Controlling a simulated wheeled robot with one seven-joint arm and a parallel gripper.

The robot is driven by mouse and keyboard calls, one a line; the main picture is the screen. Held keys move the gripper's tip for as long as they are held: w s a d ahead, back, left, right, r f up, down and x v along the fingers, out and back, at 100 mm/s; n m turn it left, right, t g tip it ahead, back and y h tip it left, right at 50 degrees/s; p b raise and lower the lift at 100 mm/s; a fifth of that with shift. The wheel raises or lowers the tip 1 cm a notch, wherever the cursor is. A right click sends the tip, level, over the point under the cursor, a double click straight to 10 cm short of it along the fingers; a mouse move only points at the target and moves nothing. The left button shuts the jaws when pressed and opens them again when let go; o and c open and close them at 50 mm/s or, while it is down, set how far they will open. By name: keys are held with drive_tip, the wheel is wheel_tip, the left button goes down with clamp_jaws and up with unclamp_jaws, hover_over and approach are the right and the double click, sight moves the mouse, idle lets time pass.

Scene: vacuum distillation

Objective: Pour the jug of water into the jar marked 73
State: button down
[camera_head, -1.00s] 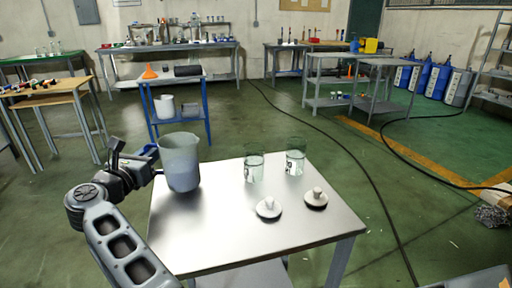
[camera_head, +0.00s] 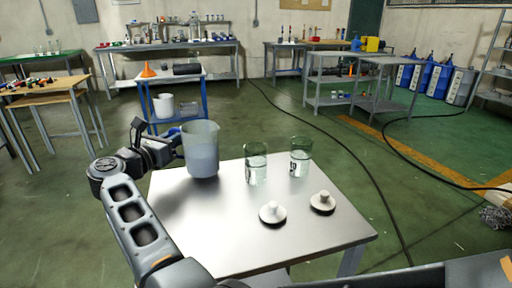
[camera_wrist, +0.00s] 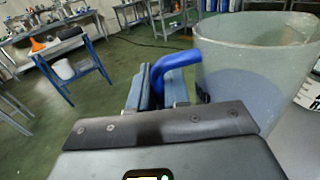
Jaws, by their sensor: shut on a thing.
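The jug (camera_head: 201,152) is a tall translucent grey beaker with water in it, upright over the back left part of the metal table (camera_head: 225,235). My gripper (camera_wrist: 160,95) is shut on the jug's blue handle (camera_wrist: 178,62), on the jug's left side. The jug wall (camera_wrist: 255,75) fills the right of the wrist view. Two open glass jars stand right of the jug: a nearer left jar (camera_head: 256,170) and a right jar (camera_head: 300,165). Both hold clear liquid and bear dark marks, too small to read in the head view. The jug is apart from both jars.
Two white lids with knobs, a left lid (camera_head: 272,213) and a right lid (camera_head: 322,202), lie in front of the jars. The table's front is clear. A blue stand (camera_head: 178,105) with an orange funnel (camera_head: 148,70) is behind. A black cable (camera_head: 350,165) crosses the floor.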

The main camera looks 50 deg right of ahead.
drive_tip(key=s+d+r+m+y+p, duration=0.1)
drive_tip(key=s+d+r+m+p, duration=0.2)
drive_tip(key=s+r+m+p, duration=0.3)
drive_tip(key=r+m+p, duration=0.1)
drive_tip(key=r+p, duration=0.1)
drive_tip(key=p, duration=0.3)
drive_tip(key=shift+s+m+y+p, duration=0.2)
drive_tip(key=shift+m+y+p, duration=0.1)
drive_tip(key=shift+p, duration=0.1)
drive_tip(key=shift+s+d+r+m+t+p, duration=0.15)
drive_tip(key=shift+s+d+r+m+p, duration=0.2)
drive_tip(key=shift+r+m+p, duration=0.35)
drive_tip(key=shift+s+d+r+m+t+p, duration=0.15)
drive_tip(key=shift+s+r+m+p, duration=0.3)
drive_tip(key=shift+p, duration=0.45)
idle(0.9)
drive_tip(key=shift+s+d+r+m+y+p, duration=0.2)
drive_tip(key=shift+s+r+m+p, duration=0.25)
drive_tip(key=shift+p, duration=0.2)
drive_tip(key=shift+s+d+r+m+y+p, duration=0.2)
drive_tip(key=shift+s+r+m+p, duration=0.1)
drive_tip(key=shift+r+p, duration=0.3)
idle(2.8)
